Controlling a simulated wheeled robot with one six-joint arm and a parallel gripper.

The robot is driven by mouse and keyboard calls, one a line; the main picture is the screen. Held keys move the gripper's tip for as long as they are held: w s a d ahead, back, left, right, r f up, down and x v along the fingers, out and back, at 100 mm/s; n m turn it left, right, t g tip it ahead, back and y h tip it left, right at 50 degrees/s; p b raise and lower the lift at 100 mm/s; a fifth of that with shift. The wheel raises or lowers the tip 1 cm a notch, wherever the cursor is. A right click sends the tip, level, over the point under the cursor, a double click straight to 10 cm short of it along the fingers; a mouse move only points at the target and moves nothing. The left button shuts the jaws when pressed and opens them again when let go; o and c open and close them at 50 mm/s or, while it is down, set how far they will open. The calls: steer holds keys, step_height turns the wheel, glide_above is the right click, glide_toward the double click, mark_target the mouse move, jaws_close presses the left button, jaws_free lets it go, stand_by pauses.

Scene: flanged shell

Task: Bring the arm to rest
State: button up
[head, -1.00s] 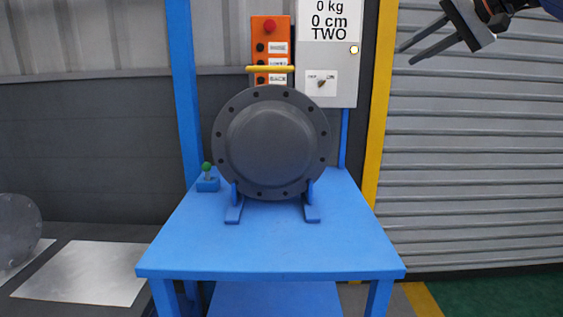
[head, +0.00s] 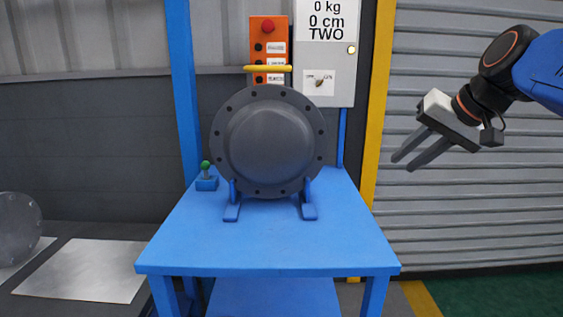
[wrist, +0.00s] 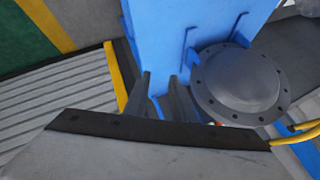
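My gripper (head: 403,163) hangs in the air at the right of the head view, in front of the roller shutter and right of the blue table. Its two fingers are apart with nothing between them. They point down and left. The fingers also show in the wrist view (wrist: 160,80), apart and empty. The grey flanged shell (head: 268,142) stands upright on two blue supports on the blue table (head: 265,245). In the wrist view the shell (wrist: 238,82) is right of the fingers. My gripper is clear of both shell and table.
A yellow handle (head: 267,69) shows just above the shell. Behind are an orange button box (head: 269,45) and a grey cabinet reading 0 kg, 0 cm, TWO (head: 325,60). A green-knobbed lever (head: 206,178) sits at the table's left. The table's front is bare.

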steer(key=s+f+n+h, duration=0.1)
steer(key=s+f, duration=0.5)
steer(key=f, duration=0.3)
steer(key=s+d+f+n+g+h, duration=0.1)
steer(key=s+f, duration=0.5)
steer(key=f, duration=0.3)
steer(key=s+f+n+g+h, duration=0.1)
steer(key=s+f, duration=0.5)
steer(key=f, duration=0.4)
steer(key=shift+s+d+h, duration=0.3)
steer(key=shift+s+h, duration=0.05)
steer(key=shift+h, duration=0.05)
